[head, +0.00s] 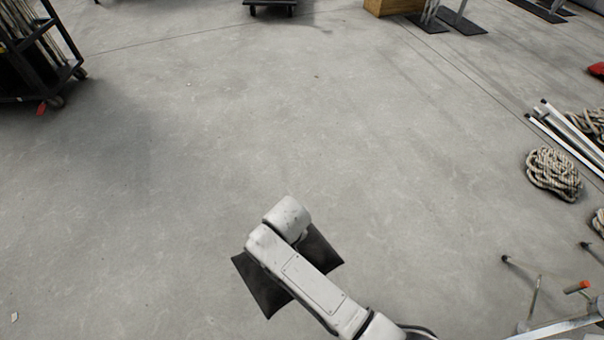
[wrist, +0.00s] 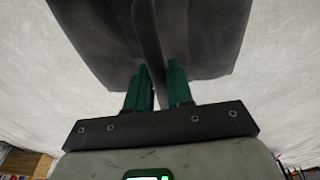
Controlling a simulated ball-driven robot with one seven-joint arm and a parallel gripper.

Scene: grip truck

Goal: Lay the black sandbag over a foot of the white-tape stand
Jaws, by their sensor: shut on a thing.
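The black sandbag (head: 262,286) hangs under my arm in the head view, its middle hidden by the arm. In the wrist view the sandbag (wrist: 215,40) fills the top, with its strap running down between the fingers. My gripper (wrist: 160,78) has green fingers and is shut on that strap. The fingers are hidden in the head view. Part of a metal stand (head: 537,292) shows at the bottom right of the head view, with thin legs and an orange knob. No white tape can be made out on it, so I cannot tell which stand it is.
Coiled ropes (head: 552,173) and white poles (head: 565,132) lie on the floor at the right. A black wheeled cart (head: 38,55) stands at the upper left. A wooden box (head: 392,6) is at the top. The middle floor is clear.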

